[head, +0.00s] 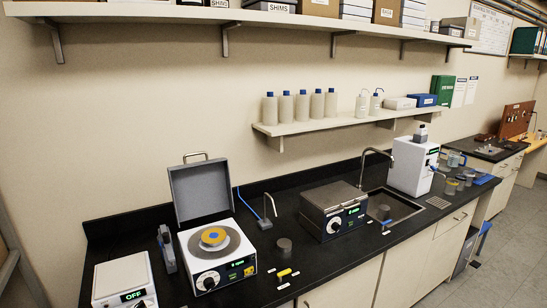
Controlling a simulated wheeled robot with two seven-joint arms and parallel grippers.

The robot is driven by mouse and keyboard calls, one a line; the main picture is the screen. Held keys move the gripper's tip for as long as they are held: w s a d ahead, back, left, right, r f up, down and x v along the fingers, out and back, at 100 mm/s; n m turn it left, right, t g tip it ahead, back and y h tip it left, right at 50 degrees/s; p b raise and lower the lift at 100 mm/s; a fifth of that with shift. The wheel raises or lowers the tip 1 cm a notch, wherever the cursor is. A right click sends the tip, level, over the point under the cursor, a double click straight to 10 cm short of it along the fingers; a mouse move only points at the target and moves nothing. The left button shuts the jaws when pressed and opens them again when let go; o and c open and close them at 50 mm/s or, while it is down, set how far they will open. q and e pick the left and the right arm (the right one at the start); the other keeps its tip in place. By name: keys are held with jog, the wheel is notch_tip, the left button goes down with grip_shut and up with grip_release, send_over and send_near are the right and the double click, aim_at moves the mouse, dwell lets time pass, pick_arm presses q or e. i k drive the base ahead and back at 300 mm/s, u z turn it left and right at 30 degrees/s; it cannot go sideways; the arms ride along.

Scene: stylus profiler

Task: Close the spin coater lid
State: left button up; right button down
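The spin coater (197,284) appears to be the white box with a dial and a small display on its front, standing on the left part of the black bench. Its grey square lid (200,192) is open and stands upright at the back, with a metal handle (195,156) on its top edge. Neither of my grippers is in view.
A white unit reading OFF (124,280) stands left of the coater, with a grey upright holder (166,249) between them. A thin bent spout (271,206) and a dark round weight (284,246) stand to its right. A closed grey-lidded box (334,209) is farther right. A shelf of bottles (346,122) hangs above.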

aim_at(199, 189)
jog(key=z, duration=1.45)
jog(key=i, duration=1)
jog(key=u, duration=1.2)
